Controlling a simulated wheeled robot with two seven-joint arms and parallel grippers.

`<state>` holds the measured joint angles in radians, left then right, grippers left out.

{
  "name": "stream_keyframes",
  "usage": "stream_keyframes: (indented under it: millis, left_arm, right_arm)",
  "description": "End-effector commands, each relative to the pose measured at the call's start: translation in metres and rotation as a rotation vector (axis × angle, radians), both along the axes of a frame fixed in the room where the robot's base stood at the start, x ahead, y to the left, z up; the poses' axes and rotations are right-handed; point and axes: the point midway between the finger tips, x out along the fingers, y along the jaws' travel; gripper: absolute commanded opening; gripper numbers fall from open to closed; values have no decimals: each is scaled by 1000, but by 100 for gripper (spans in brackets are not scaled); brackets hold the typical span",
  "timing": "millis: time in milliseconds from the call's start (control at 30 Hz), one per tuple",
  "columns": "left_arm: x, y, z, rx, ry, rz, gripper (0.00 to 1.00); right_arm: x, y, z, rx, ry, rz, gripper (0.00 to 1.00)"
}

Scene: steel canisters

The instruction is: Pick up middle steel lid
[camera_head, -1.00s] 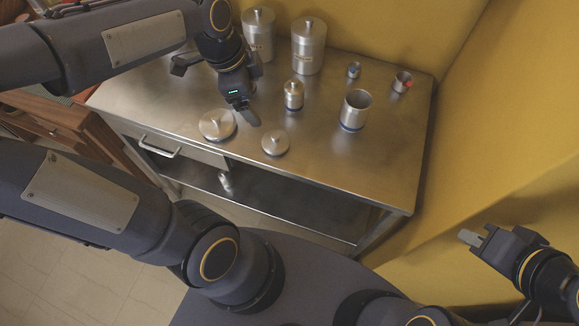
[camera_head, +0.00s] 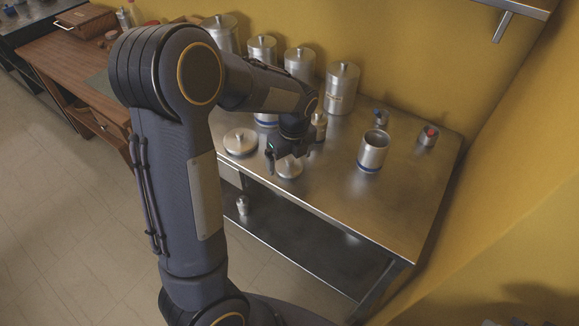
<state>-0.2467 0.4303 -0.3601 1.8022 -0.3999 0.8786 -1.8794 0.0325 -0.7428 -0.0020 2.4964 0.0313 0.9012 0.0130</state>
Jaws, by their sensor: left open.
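Two round steel lids with knobs lie on the steel table (camera_head: 400,215). The larger lid (camera_head: 240,142) is at the left, and the smaller lid (camera_head: 289,168) is near the front edge. My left gripper (camera_head: 289,156) is open and points down over the smaller lid, its fingers towards either side of the knob. I cannot tell whether it touches the lid. An open steel canister (camera_head: 373,151) with a blue base band stands to the right. My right gripper (camera_head: 490,322) shows only as a sliver at the bottom right edge.
A small lidded canister (camera_head: 319,122) stands just behind the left gripper, partly hidden. Tall lidded canisters (camera_head: 341,88) line the back wall. The table's front right is clear.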

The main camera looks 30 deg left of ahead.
Motion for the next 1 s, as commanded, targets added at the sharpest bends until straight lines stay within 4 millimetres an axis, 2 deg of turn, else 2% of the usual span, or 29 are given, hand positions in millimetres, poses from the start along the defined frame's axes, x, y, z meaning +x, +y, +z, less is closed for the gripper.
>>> stream_keyframes:
  millis: [100,333,700,1000]
  left_arm:
    - [0,1,-11,0,2,0,92]
    - [0,1,-11,-1,-1,1,92]
    - [0,1,-11,-1,-1,1,45]
    - [1,1,-9,-1,-1,1,44]
  right_arm:
    - [0,0,-1,0,0,0,0]
    - [0,0,-1,0,0,0,0]
    - [0,0,-1,0,0,0,0]
    - [0,0,-1,0,0,0,0]
